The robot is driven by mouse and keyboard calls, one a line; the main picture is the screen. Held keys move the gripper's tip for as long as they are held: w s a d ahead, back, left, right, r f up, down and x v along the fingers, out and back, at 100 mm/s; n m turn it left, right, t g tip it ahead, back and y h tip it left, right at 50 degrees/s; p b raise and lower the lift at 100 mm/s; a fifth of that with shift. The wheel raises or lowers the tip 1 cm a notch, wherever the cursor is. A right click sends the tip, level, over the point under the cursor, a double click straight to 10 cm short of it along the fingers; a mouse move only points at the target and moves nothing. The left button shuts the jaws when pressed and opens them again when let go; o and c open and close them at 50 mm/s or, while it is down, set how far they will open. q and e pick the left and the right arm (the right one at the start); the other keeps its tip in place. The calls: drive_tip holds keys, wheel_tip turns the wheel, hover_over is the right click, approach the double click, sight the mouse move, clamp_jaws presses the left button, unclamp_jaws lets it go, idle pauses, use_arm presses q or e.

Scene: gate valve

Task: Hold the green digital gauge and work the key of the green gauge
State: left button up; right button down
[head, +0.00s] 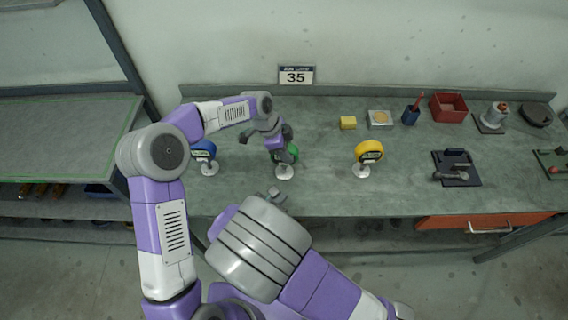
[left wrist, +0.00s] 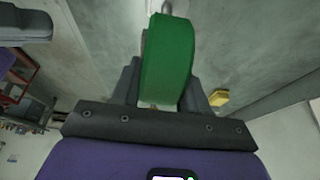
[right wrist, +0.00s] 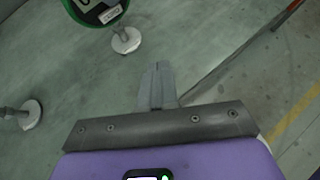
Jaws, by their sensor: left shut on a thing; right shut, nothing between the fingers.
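The green digital gauge (head: 291,154) stands on a round white foot (head: 284,172) on the bench, partly hidden by my left gripper in the head view. My left gripper (head: 284,148) is shut on the gauge's green body, whose rim fills the space between the fingers in the left wrist view (left wrist: 167,65). My right gripper (head: 275,196) is shut and empty, near the bench's front edge, in front of the gauge and apart from it. The right wrist view shows its closed fingers (right wrist: 157,85) and the lower part of the gauge face (right wrist: 98,10) with a labelled key.
A blue gauge (head: 204,150) stands left of the green one and a yellow gauge (head: 369,152) right of it. A yellow block (head: 348,122), a red bin (head: 449,107) and a dark fixture (head: 456,170) are farther right. Open bench lies between the gauges.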

drive_tip(key=shift+w+d, duration=0.2)
drive_tip(key=shift+w, duration=3.8)
drive_tip(key=shift+w, duration=0.15)
drive_tip(key=shift+w, duration=0.25)
drive_tip(key=shift+w, duration=0.4)
drive_tip(key=shift+s, duration=0.85)
drive_tip(key=shift+s+a, duration=0.1)
drive_tip(key=shift+s, duration=2.4)
